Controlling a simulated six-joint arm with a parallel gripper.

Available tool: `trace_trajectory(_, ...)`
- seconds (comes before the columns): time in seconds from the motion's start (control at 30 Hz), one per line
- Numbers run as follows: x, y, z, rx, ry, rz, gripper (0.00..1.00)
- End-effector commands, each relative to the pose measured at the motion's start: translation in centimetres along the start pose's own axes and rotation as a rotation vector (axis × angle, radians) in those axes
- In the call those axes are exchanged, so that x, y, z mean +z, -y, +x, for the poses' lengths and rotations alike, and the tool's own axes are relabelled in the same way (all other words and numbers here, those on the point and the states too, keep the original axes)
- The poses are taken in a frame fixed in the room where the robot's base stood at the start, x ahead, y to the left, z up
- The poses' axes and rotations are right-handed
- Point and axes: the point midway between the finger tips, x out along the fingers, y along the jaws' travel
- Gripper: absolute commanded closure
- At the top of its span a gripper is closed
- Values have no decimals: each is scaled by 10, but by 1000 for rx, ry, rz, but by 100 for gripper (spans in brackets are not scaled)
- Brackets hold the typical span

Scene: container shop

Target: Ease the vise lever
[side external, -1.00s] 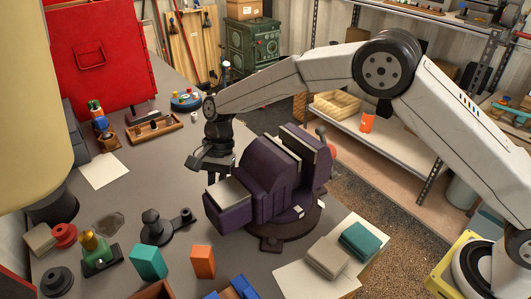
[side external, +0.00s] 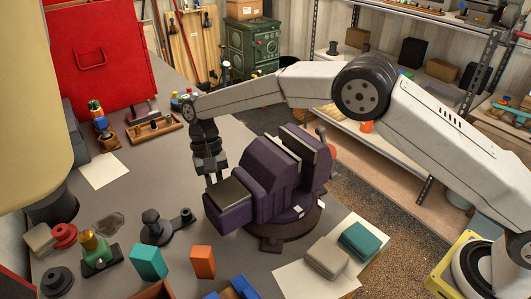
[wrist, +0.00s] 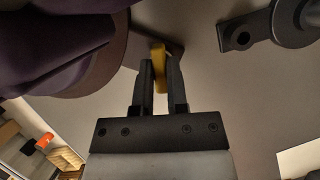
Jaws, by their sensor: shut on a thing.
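The purple vise (side external: 262,185) stands on the grey bench on a dark round base (side external: 290,228). It also fills the upper left of the wrist view (wrist: 50,50). My gripper (side external: 214,180) points down beside the vise's left end, its fingertips low near the bench. In the wrist view, my gripper (wrist: 160,75) is shut on a narrow yellow lever (wrist: 158,54). The yellow lever lies against a dark lug by the vise base. In the side view the lever is hidden behind the vise and fingers.
A black fixture (side external: 157,226) stands on the bench left of the vise; its arm also shows in the wrist view (wrist: 245,36). Teal (side external: 149,263) and orange (side external: 203,262) blocks stand in front. A white sheet (side external: 99,171) lies on clear bench to the left.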

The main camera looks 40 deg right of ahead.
Motion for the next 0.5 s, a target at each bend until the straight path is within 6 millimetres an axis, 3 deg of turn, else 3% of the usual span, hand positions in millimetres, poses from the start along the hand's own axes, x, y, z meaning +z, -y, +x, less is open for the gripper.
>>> trace_trajectory(0.3, 0, 0, 0, 1, -2, -2, 100)
trace_trajectory(0.33, 0, 0, 0, 1, -2, -1, 79)
trace_trajectory(0.43, 0, 0, 0, 1, -1, -1, 48)
trace_trajectory(0.5, 0, 0, 0, 1, -1, -1, 47)
